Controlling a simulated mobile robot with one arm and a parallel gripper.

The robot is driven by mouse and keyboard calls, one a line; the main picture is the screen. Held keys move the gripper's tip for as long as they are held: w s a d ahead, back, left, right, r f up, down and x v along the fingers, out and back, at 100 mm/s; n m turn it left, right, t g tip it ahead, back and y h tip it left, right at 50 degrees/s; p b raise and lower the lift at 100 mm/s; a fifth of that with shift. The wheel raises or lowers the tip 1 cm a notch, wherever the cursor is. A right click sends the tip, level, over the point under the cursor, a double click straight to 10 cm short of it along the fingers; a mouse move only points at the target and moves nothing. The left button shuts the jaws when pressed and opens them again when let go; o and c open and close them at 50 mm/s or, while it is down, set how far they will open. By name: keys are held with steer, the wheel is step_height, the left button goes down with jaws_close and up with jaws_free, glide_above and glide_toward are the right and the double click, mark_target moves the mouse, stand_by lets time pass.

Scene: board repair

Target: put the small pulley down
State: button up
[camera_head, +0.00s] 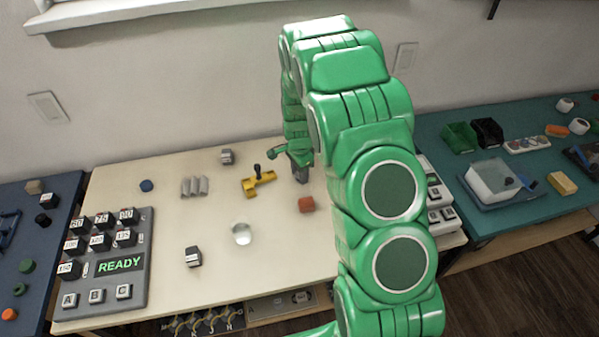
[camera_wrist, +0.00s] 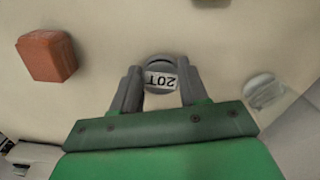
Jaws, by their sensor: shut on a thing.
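The small pulley (camera_wrist: 160,72) is a grey round part with a white "20T" label. In the wrist view it sits between the two fingertips of my gripper (camera_wrist: 160,88), which is shut on it. In the head view my gripper (camera_head: 300,172) is low over the back right of the cream table (camera_head: 130,185), beside my green arm. I cannot make out the pulley there, and I cannot tell whether it touches the table.
A red-brown block (camera_wrist: 47,55) lies near my gripper; it also shows in the head view (camera_head: 306,204). A yellow clamp-like tool (camera_head: 258,182) is left of my gripper. A clear round disc (camera_head: 242,234) lies nearer the front. Bare table lies around them.

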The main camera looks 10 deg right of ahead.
steer(key=shift+f, duration=0.15)
steer(key=o, duration=1)
